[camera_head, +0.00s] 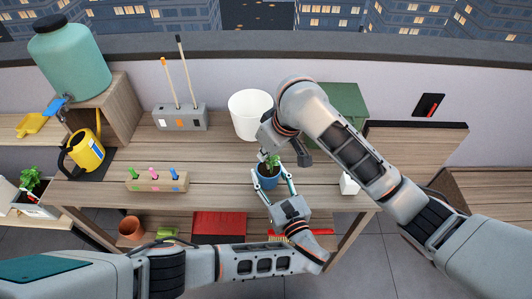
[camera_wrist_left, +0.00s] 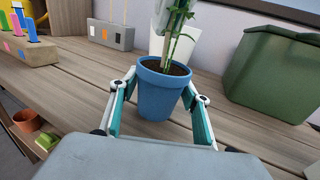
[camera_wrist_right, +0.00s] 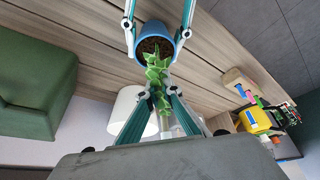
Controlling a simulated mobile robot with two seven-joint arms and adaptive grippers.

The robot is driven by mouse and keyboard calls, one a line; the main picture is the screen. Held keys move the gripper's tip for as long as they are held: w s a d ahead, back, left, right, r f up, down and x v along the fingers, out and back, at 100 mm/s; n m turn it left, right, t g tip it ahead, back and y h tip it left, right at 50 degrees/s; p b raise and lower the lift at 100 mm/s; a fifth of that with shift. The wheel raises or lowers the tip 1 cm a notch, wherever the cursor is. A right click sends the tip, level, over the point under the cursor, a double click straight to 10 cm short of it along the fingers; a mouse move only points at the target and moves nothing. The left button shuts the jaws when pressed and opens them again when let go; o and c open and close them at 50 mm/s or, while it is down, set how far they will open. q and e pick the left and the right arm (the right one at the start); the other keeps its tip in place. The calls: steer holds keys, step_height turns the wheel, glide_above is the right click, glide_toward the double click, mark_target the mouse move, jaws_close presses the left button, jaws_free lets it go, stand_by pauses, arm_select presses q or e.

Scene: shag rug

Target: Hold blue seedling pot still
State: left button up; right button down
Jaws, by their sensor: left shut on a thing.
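The blue seedling pot (camera_head: 268,181) stands upright on the wooden bench, with dark soil and a green seedling (camera_head: 272,161) in it. My left gripper (camera_head: 270,177) is shut on the pot, one finger on each side. In the left wrist view the pot (camera_wrist_left: 160,95) sits between its teal fingers (camera_wrist_left: 157,92). In the right wrist view the pot (camera_wrist_right: 154,40) is at the top, with leaves (camera_wrist_right: 158,80) reaching toward my right gripper (camera_wrist_right: 158,93). The right fingers are around the upper seedling. I cannot tell whether they close on it.
A white pot (camera_head: 250,112) stands behind the blue pot, and a green bin (camera_head: 345,100) stands back right. A grey holder (camera_head: 180,118), a wooden marker block (camera_head: 155,181) and a yellow watering can (camera_head: 86,152) are to the left. The bench between is clear.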

step_height(320, 180, up, 10)
steer(key=shift+f, duration=0.1)
stand_by(0.4)
arm_select(q)
steer(key=o, duration=1.3)
